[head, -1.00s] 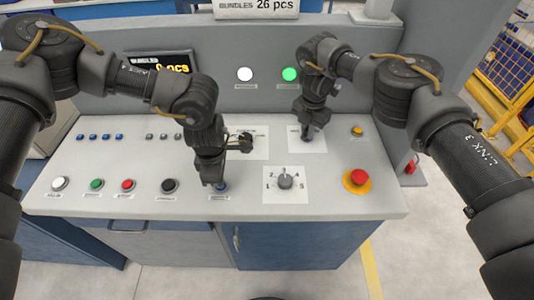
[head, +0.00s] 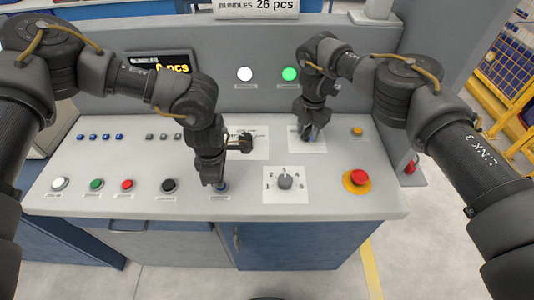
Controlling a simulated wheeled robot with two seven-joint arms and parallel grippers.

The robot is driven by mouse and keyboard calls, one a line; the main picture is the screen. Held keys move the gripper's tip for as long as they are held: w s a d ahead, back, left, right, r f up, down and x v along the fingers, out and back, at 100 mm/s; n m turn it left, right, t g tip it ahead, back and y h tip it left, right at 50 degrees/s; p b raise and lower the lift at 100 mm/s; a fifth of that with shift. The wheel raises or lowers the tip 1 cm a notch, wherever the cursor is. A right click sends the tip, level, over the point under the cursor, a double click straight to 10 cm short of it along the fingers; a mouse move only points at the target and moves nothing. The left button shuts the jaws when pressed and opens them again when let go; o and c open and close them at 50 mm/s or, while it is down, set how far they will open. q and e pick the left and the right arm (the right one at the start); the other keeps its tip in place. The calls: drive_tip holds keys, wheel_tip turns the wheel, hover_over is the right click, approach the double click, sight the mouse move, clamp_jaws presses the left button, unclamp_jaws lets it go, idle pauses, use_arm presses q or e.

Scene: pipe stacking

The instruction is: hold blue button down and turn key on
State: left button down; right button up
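The blue button (head: 222,187) is on the front part of the sloped console, mostly hidden under my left gripper (head: 215,183). The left fingertips point down at the button and appear to touch it; whether they are open or shut is hard to see. My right gripper (head: 308,137) points down at the white plate (head: 294,146) of the key switch, at the right rear of the panel. The key itself is hidden by the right fingers, so I cannot tell whether they grip it.
A numbered rotary knob (head: 285,181) sits between the arms, with a red emergency button (head: 358,176) to its right. Another switch (head: 245,141) is beside my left wrist. A white lamp (head: 245,74) and lit green lamp (head: 290,74) are on the upright panel.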

sight(308, 127)
use_arm(q)
drive_tip(key=shift+s+f, duration=0.3)
drive_tip(key=shift+f, duration=0.05)
use_arm(e)
drive_tip(key=shift+r, duration=3.45)
use_arm(q)
drive_tip(key=shift+r, duration=0.1)
use_arm(e)
drive_tip(key=shift+w, duration=0.1)
use_arm(q)
wheel_tip(308, 127, up, 10)
drive_tip(key=shift+w+r, duration=0.15)
drive_tip(key=shift+w, duration=0.15)
